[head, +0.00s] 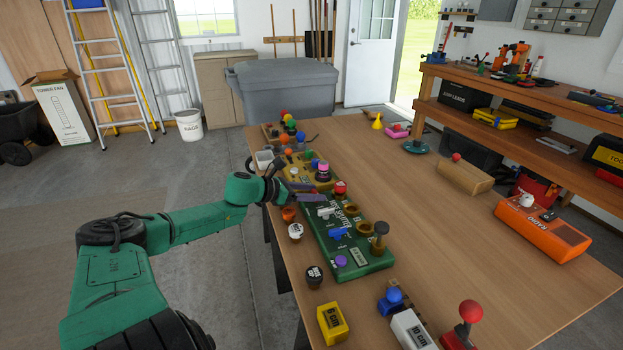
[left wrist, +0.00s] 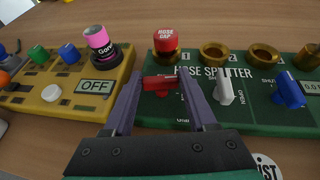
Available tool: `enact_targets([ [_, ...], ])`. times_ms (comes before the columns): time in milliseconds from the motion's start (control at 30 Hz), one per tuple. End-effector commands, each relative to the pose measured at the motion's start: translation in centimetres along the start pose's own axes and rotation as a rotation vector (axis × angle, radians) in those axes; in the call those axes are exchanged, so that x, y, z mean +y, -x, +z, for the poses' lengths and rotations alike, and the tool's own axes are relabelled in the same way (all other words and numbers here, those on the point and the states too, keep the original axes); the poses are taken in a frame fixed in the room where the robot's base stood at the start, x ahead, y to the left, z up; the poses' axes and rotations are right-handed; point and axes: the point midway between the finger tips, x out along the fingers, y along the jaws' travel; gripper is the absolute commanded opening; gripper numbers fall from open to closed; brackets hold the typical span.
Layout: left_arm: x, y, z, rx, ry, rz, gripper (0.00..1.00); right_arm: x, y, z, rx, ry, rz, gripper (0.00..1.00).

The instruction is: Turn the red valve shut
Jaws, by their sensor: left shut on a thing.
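The green hose splitter board (head: 372,268) lies on the bench, and its right part fills the left wrist view (left wrist: 275,122). My left gripper (head: 303,192) reaches over its far end. In the left wrist view my left gripper (left wrist: 162,92) has its purple fingers on either side of the red valve (left wrist: 160,82) and is shut on it. The red handle lies crosswise in that view, below outlet 1 with its red hose cap (left wrist: 166,40). In the head view the arm hides the red valve. My right gripper is not in view.
White (left wrist: 223,87) and blue (left wrist: 289,90) valves sit beside the red one. A yellow board (left wrist: 60,92) with knobs and a pink can (left wrist: 98,38) is close on the left. Loose caps line the bench's near edge. The middle of the bench (head: 430,215) is clear.

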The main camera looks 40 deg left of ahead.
Motion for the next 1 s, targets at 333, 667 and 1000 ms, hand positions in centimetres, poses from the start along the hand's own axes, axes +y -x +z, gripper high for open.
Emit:
enact_targets([
  [333, -0.5, 0.3, 0.9, -0.002, 0.082, 0.179, 0.01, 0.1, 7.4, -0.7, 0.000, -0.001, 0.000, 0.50],
  [667, -0.9, 0.0, 0.7, -0.003, 0.200, 0.468, 0.02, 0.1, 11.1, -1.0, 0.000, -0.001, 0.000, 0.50],
  [1000, -1.3, -0.5, 0.8, -0.003, 0.325, 0.766, 0.02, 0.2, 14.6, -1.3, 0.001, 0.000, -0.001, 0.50],
])
